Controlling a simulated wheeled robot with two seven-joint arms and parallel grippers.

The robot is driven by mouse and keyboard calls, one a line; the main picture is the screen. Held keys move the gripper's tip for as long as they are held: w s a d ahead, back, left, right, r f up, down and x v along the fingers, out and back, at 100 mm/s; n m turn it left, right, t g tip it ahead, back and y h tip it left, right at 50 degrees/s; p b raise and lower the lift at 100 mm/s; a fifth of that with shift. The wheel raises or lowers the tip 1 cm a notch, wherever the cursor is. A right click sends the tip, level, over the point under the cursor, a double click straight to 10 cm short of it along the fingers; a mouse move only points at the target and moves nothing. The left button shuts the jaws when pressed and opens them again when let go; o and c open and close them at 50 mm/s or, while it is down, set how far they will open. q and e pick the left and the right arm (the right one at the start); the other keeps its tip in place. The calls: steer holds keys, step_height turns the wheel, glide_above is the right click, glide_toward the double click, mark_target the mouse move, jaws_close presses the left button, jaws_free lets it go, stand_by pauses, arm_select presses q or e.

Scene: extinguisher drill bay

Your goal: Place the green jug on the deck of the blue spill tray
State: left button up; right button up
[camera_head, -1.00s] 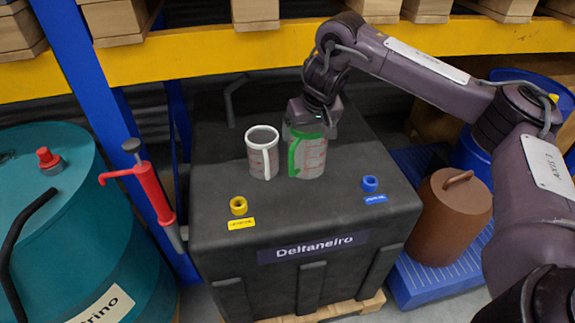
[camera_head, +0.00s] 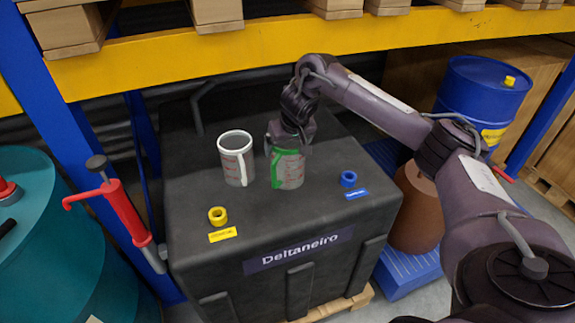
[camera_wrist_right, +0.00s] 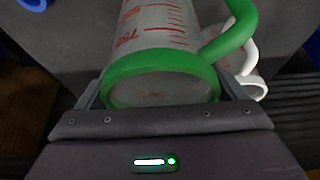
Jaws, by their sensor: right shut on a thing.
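The green jug (camera_head: 288,170), a clear measuring jug with green rim and handle and red markings, stands upright on the black Deltaneiro tank. My right gripper (camera_head: 290,143) is over it from above and shut on it; in the right wrist view the jaws (camera_wrist_right: 165,95) sit on both sides of the jug's green rim (camera_wrist_right: 160,75). The blue spill tray (camera_head: 408,268) lies low at the right of the tank, partly hidden by a brown container and my right arm. My left gripper is not in view.
A white-rimmed jug (camera_head: 236,160) stands close left of the green jug. A brown container (camera_head: 412,215) stands on the spill tray. Yellow (camera_head: 217,216) and blue (camera_head: 348,179) caps sit on the tank top. A blue drum (camera_head: 483,95) stands behind right.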

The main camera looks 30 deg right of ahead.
steer(key=shift+f, duration=2.55)
steer(key=shift+s+f+p, duration=0.1)
steer(key=shift+p, duration=0.2)
steer(key=o, duration=1.1)
steer(key=shift+c, duration=0.2)
